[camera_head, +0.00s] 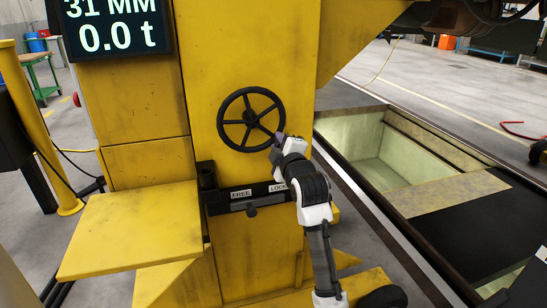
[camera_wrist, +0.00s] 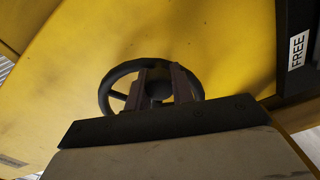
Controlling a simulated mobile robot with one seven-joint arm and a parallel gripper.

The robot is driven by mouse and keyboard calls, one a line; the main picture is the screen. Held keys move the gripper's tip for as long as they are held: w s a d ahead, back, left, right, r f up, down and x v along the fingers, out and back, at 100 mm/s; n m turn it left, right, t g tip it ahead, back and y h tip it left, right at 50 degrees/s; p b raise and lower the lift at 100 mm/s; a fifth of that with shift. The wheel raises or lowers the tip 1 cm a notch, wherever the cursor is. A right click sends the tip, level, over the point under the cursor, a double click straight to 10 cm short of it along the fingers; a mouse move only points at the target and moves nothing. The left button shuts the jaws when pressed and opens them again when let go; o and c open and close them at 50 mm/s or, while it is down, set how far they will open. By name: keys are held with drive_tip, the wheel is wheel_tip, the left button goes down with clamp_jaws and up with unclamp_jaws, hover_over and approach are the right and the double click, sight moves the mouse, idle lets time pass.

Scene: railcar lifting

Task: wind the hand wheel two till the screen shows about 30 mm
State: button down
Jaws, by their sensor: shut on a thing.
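The hand wheel (camera_head: 250,119) is a black spoked wheel on the front of a yellow column. The screen (camera_head: 112,28) at the upper left reads 31 MM and 0.0 t; its top edge is cut off. My gripper (camera_head: 277,141) is at the lower right of the wheel in the head view. In the wrist view the wheel (camera_wrist: 112,92) lies right behind my gripper (camera_wrist: 160,88), whose two fingers are around part of it. The gripper is shut on the wheel, but the exact contact is partly hidden by the fingers.
Below the wheel is a black lever slot (camera_head: 245,197) marked FREE and LOCK. A yellow shelf (camera_head: 130,230) juts out at the lower left. An open lit pit (camera_head: 365,160) lies to the right. A yellow post (camera_head: 40,130) stands at the far left.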

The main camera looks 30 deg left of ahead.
drive_tip(key=shift+w+d+r+n+b, duration=0.2)
drive_tip(key=shift+r+n+b, duration=0.15)
drive_tip(key=shift+n, duration=0.2)
drive_tip(key=shift+w+d+r+n+b, duration=0.1)
drive_tip(key=shift+w+r+n+b, duration=0.15)
drive_tip(key=shift+n, duration=0.3)
drive_tip(key=shift+r, duration=0.1)
drive_tip(key=c, duration=1.2)
unclamp_jaws()
drive_tip(key=shift+s, duration=0.1)
drive_tip(key=b+v, duration=0.2)
drive_tip(key=v, duration=1.1)
drive_tip(key=shift+s+d, duration=0.25)
